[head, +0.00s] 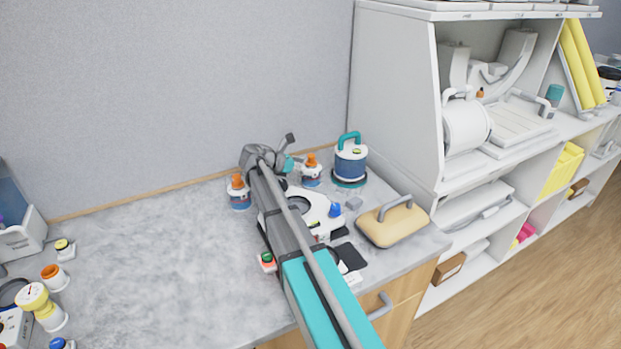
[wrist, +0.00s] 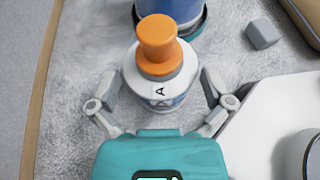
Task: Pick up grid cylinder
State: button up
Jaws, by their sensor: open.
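A blue and white cylinder with a teal handle and dark base (head: 350,163) stands at the back of the counter; its lower part shows at the top of the wrist view (wrist: 178,10). A white bottle with an orange cap (head: 311,172) stands just left of it. No grid shows on either, so I cannot tell which is the grid cylinder. My gripper (wrist: 160,88) is open and empty, its fingers on either side of the orange-capped bottle (wrist: 159,72) with gaps. In the head view my gripper (head: 287,160) is just left of that bottle.
Another orange-capped bottle (head: 239,192) stands left of my arm. A white device (head: 318,208), a small grey cube (wrist: 262,34) and a tan case with a handle (head: 390,222) lie to the right. A white shelf unit (head: 395,90) bounds the right. The counter's left middle is clear.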

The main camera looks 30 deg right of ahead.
jog(key=shift+x, duration=1.05)
jog(key=c, duration=1)
jog(key=shift+o, duration=0.2)
jog(key=shift+r, duration=0.15)
jog(key=shift+r+p, duration=0.85)
jog(key=shift+r, duration=0.05)
jog(key=s+a+r+p, duration=0.3)
jog(key=s+r+p, duration=0.8)
jog(key=s, duration=0.2)
jog(key=shift+s, duration=0.35)
